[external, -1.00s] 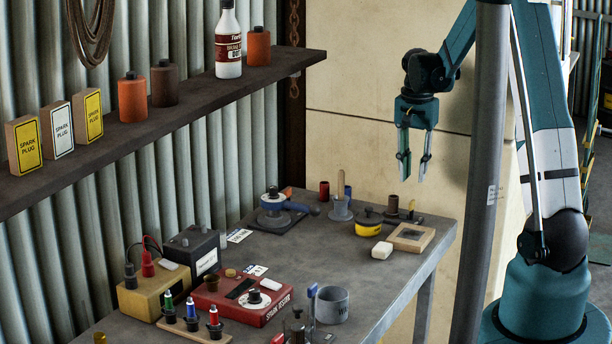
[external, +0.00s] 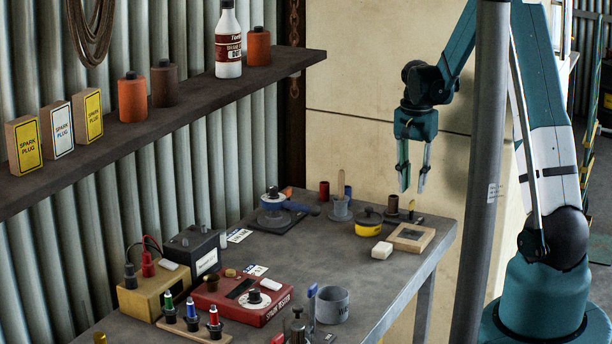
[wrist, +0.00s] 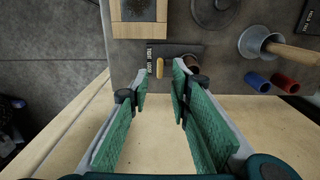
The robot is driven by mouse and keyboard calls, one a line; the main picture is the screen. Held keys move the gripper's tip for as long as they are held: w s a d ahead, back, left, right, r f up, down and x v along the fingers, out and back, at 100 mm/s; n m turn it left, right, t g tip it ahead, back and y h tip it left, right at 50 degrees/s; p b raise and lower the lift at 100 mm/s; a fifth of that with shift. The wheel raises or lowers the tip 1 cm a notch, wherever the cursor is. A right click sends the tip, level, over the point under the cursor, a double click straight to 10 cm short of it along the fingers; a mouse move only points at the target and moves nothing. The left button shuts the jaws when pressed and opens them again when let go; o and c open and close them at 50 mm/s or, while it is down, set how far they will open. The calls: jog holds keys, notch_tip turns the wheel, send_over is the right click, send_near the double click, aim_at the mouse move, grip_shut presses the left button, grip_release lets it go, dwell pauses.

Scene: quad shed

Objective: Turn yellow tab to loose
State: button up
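The yellow tab (external: 411,205) stands at the back of the bench, near its right edge. In the wrist view the yellow tab (wrist: 159,68) sits upright on a dark plate (wrist: 178,52) with a small white label reading tight and loose. My gripper (external: 412,188) hangs above the tab, pointing down. In the wrist view my gripper's (wrist: 160,84) two green-padded fingers stand apart, with the tab seen between and beyond their tips. The gripper is open and empty, apart from the tab.
A brown cylinder (wrist: 190,63) stands close to the tab's right in the wrist view. A wood-framed tray (external: 427,240), a white block (external: 382,251) and a yellow tin (external: 368,230) are nearby. A cup with a wooden handle (external: 341,211) stands further left.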

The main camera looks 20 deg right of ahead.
aim_at(412, 201)
jog(key=shift+f, duration=2.35)
grip_shut()
